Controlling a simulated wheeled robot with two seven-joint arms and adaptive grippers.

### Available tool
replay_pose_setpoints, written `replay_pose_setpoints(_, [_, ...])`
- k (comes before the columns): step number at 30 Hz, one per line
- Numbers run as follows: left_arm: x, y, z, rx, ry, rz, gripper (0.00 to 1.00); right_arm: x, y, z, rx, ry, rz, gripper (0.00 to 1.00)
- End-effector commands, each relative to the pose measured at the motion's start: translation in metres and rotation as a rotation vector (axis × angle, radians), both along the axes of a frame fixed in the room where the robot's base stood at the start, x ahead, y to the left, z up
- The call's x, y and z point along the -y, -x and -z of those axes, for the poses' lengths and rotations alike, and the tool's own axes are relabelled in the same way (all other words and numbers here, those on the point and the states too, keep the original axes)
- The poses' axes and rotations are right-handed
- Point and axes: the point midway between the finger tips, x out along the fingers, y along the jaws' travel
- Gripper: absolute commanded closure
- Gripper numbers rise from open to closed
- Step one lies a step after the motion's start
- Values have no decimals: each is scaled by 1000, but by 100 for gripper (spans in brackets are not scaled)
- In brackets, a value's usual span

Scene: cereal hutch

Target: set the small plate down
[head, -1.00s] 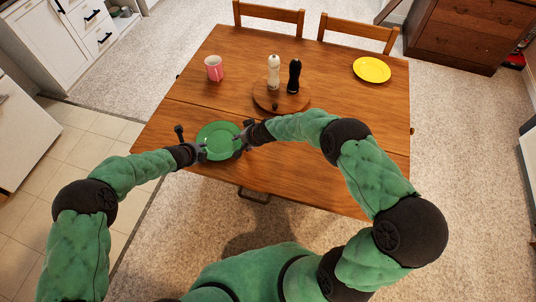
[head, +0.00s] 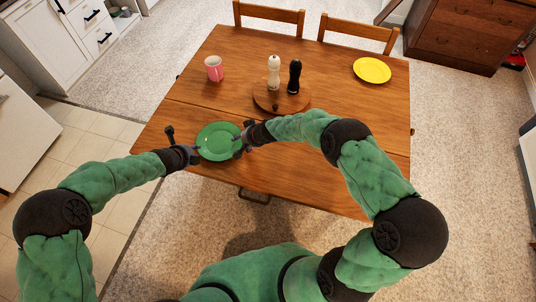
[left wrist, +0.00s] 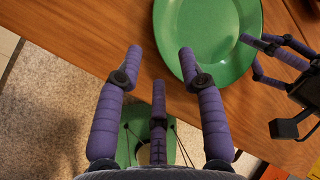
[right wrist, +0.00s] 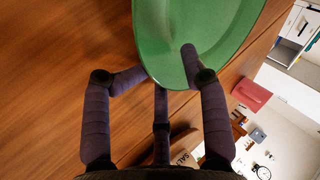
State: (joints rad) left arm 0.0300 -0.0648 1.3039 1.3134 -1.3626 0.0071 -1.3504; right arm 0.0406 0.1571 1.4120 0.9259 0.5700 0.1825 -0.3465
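The small plate (head: 219,141) is round and green, at the near left of the wooden table; it also shows in the left wrist view (left wrist: 208,45) and right wrist view (right wrist: 190,30). I cannot tell whether it touches the table. My right gripper (head: 240,139) is shut on its right rim, one finger over the upper face and another at the underside. My left gripper (head: 196,152) is beside the plate's left rim. In the left wrist view its fingers (left wrist: 161,53) are spread and empty, apart from the plate.
A pink mug (head: 214,69) stands behind the plate. A round wooden stand (head: 265,101) holds a white shaker (head: 274,72) and a black shaker (head: 294,75). A yellow plate (head: 372,70) lies far right. The table (head: 340,110) is clear between them.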

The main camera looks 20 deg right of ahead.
Motion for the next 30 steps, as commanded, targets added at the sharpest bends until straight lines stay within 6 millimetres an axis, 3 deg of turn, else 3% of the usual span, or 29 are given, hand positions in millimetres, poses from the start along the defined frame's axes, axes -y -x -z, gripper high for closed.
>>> replay_pose_setpoints(1, [-2,2,-5,2,0,-1,61,-1,7,8,-17,-2,-3,56])
replay_pose_setpoints(13, [-5,11,-15,1,1,0,61,1,8,3,-15,-1,-2,56])
replay_pose_setpoints(30, [-5,11,-15,1,1,0,61,23,30,-50,0,0,1,56])
